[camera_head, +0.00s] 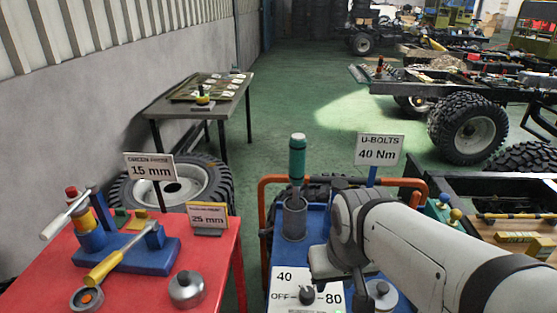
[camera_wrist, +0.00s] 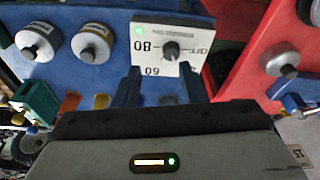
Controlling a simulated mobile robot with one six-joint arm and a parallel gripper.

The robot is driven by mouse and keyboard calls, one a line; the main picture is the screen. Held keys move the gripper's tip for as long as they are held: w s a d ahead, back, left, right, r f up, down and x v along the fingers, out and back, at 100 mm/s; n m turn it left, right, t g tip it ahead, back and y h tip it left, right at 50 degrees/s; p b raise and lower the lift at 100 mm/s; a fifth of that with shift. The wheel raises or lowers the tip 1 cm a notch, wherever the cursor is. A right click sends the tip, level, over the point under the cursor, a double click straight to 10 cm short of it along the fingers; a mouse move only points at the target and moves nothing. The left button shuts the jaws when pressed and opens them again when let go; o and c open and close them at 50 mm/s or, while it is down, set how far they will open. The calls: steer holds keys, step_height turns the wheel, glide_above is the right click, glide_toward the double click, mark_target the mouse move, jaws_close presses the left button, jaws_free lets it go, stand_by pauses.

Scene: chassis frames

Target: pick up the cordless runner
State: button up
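A tool with a teal-green grip (camera_head: 297,160) stands upright in a grey cup holder (camera_head: 293,222) on the blue cart; it may be the cordless runner, but no label names it. In the wrist view my gripper (camera_wrist: 160,70) has its two dark fingers apart, with nothing between them. Behind the fingers is the white dial panel (camera_wrist: 152,50), seen upside down, with its black knob. In the head view my gripper (camera_head: 333,264) is low over the blue cart, right of and nearer than the holder; its fingertips are hard to make out there. The green-grip tool is not identifiable in the wrist view.
A red table (camera_head: 216,262) at left carries a blue stand (camera_head: 130,250), yellow- and white-handled tools and a round grey pot (camera_head: 187,290). The U-bolts sign (camera_head: 380,150) stands behind my arm. Orange rails (camera_head: 270,182) edge the cart. Green floor lies beyond.

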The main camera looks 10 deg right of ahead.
steer(key=shift+o, duration=0.7)
steer(key=shift+w+r, duration=0.1)
steer(key=shift+w, duration=0.1)
steer(key=o, duration=0.4)
steer(key=w+r+m, duration=0.1)
steer(key=w, duration=0.1)
steer(key=w+r+m, duration=0.1)
steer(key=w+m, duration=0.1)
steer(key=w+r+m, duration=0.2)
steer(key=shift+w+a, duration=0.1)
steer(key=shift+a, duration=0.2)
steer(key=shift+o, duration=0.2)
step_height(320, 180, up, 10)
steer(key=m+t+y, duration=0.1)
steer(key=m+y, duration=0.1)
steer(key=m, duration=2.1)
glide_above(296, 148)
steer(key=s+d, duration=0.1)
steer(key=d, duration=0.2)
steer(key=shift+r, duration=0.1)
steer(key=shift+w+m+y, duration=0.3)
steer(key=shift+m, duration=0.1)
steer(key=shift+w, duration=0.15)
steer(key=x, duration=0.7)
steer(key=shift+w+a, duration=0.3)
steer(key=shift+a, duration=0.2)
